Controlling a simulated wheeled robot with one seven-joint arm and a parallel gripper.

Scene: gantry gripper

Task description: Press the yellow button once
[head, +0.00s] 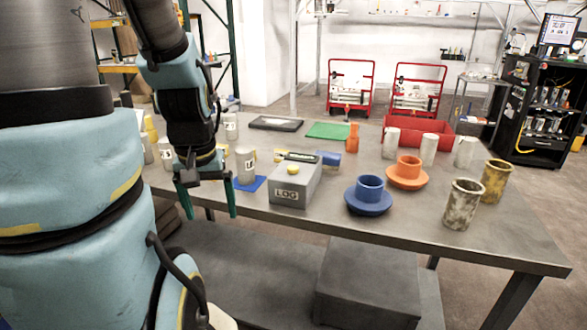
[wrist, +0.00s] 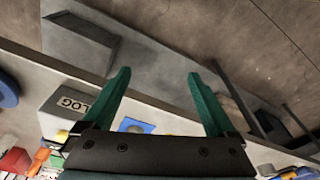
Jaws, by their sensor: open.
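The yellow button (head: 293,169) sits on the sloped top of a grey box (head: 290,194) marked LOG, near the table's front edge. The box also shows in the wrist view (wrist: 62,108), with the yellow button (wrist: 62,135) small beside my gripper's base. My gripper (head: 207,205) points down, left of the box in the head view and apart from it, by the table's front edge. Its two green fingers are spread wide in the wrist view (wrist: 158,76), with nothing held between them.
A blue flanged part (head: 368,197) and an orange one (head: 407,174) stand right of the box. A grey-white cylinder (head: 245,165) stands on a blue mat (head: 250,184) between gripper and box. Several more cylinders, a red bin (head: 419,130) and a green mat (head: 328,130) are on the table (head: 310,220).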

